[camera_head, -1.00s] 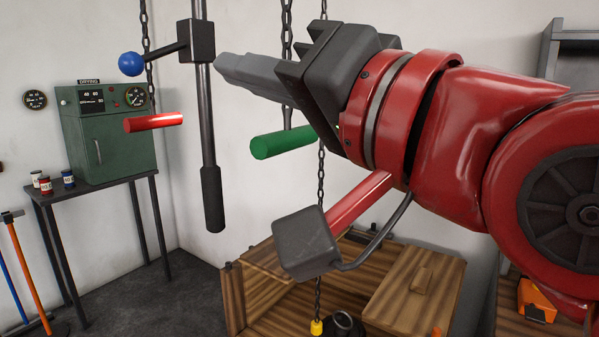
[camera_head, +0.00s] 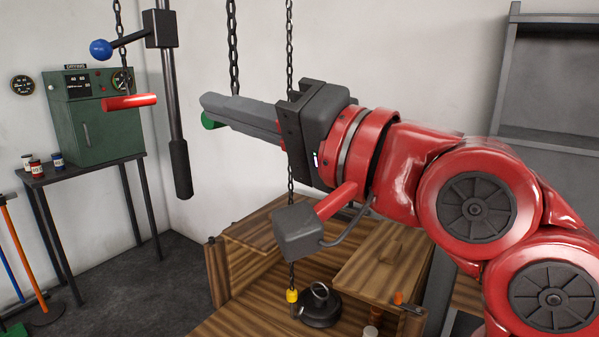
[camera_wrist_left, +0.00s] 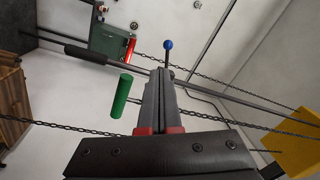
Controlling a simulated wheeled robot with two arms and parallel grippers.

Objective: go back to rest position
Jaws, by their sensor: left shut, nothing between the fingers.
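My left gripper (camera_head: 208,104) hangs in the air in the middle of the head view, its two long grey fingers together and nothing between them. The fingers point left toward the dark hanging lever bar. In the left wrist view the left gripper (camera_wrist_left: 160,74) also shows shut, with a green cylinder (camera_wrist_left: 122,95) to the left of its fingers. In the head view most of that green cylinder (camera_head: 208,121) is hidden behind the fingers. My right gripper is not in view.
A lever with a blue ball (camera_head: 101,50) and a red cylinder (camera_head: 130,102) are at the left. Chains (camera_head: 290,60) hang near the gripper. A green cabinet (camera_head: 92,125) stands on a table. Below is a wooden workbench (camera_head: 270,285); a grey shelf (camera_head: 505,100) stands at right.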

